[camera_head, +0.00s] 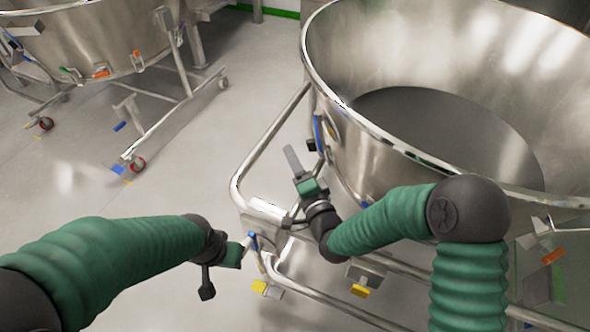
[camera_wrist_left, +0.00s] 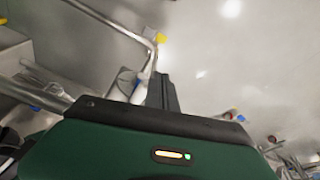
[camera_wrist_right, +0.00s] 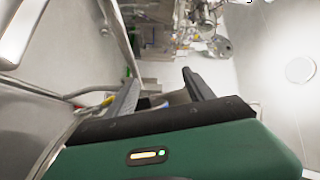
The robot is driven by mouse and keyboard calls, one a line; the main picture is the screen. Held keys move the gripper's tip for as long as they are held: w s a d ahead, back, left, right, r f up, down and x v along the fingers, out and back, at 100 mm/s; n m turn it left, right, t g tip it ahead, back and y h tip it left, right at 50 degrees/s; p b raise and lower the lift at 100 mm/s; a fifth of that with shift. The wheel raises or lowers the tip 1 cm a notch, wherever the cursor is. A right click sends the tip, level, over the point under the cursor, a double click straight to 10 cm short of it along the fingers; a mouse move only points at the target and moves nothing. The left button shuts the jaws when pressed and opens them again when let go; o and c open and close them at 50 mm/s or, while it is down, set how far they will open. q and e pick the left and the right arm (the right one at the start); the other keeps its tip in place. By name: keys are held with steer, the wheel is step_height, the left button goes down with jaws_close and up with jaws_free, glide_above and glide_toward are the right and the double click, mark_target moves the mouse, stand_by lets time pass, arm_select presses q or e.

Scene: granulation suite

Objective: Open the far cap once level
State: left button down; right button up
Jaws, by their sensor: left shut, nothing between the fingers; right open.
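A large open steel bowl (camera_head: 345,125) on a tubular wheeled frame (camera_head: 247,165) fills the right of the head view. I cannot make out which part is the far cap. A blue handle (camera_head: 318,132) sits on the bowl's left side. My right gripper (camera_head: 293,160) is in front of that side, near the blue handle; in the right wrist view its fingers (camera_wrist_right: 162,92) are apart with nothing held. My left gripper (camera_head: 247,243) is beside the frame's lower left corner; in the left wrist view its fingers (camera_wrist_left: 162,92) are together and empty.
A second steel bowl (camera_head: 95,45) on a wheeled frame stands at upper left. Yellow pedals (camera_head: 266,288) show low on the near frame. An orange handle (camera_head: 553,256) is at far right. Pale floor (camera_head: 190,160) lies clear between the two bowls.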

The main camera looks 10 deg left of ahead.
mark_target(317, 135)
steer(key=s, duration=0.4)
steer(key=shift+s+d+f, duration=0.1)
steer(key=shift+d, duration=0.35)
steer(key=shift+c, duration=0.9)
steer(key=shift+m+t+h, duration=0.7)
steer(key=shift+h, duration=0.2)
steer(key=w+d+p, duration=0.1)
steer(key=d, duration=0.2)
steer(key=d+p, duration=0.1)
steer(key=d, duration=0.3)
steer(key=w+d, duration=0.1)
steer(key=d, duration=0.3)
steer(key=shift+w+d+f+p, duration=0.25)
steer(key=shift+w+f+p, duration=0.1)
steer(key=shift+p, duration=0.05)
steer(key=c, duration=0.9)
steer(key=b+x, duration=0.1)
steer(key=x, duration=0.8)
steer(key=shift+w+a+f, duration=0.1)
steer(key=shift+w+a, duration=0.05)
jaws_close()
steer(key=shift+w, duration=0.2)
steer(key=shift+a+b, duration=0.15)
steer(key=shift+b, duration=0.15)
